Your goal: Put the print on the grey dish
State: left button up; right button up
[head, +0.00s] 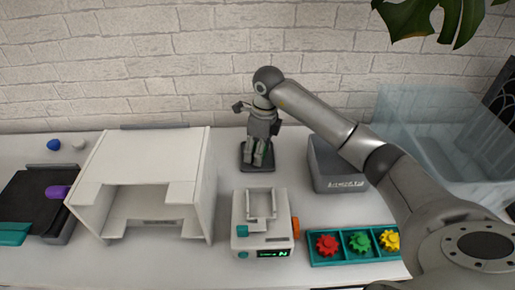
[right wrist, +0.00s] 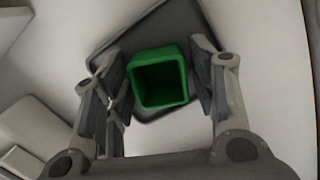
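The print looks like a small green square open-topped box (right wrist: 160,78) in the right wrist view. It stands over the dark grey dish (right wrist: 108,38), inside its rim. My right gripper (right wrist: 160,88) has its fingers on either side of the print, with narrow gaps seeming to show beside the pads. In the head view my right gripper (head: 258,157) points down over the grey dish (head: 246,168), and its fingers hide the print. My left gripper is not in view.
A white open-fronted housing (head: 150,150) stands left of the dish. A white device (head: 264,228) is in front, with a teal tray of gears (head: 341,261) beside it. A grey box (head: 338,180) and clear bin (head: 412,105) are right. A dark plate (head: 25,197) lies far left.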

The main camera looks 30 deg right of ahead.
dwell(0.3)
jog(key=shift+r, duration=0.3)
jog(key=r, duration=0.7)
jog(key=s+d+r, duration=0.1)
jog(key=r, duration=0.3)
jog(key=shift+r, duration=0.3)
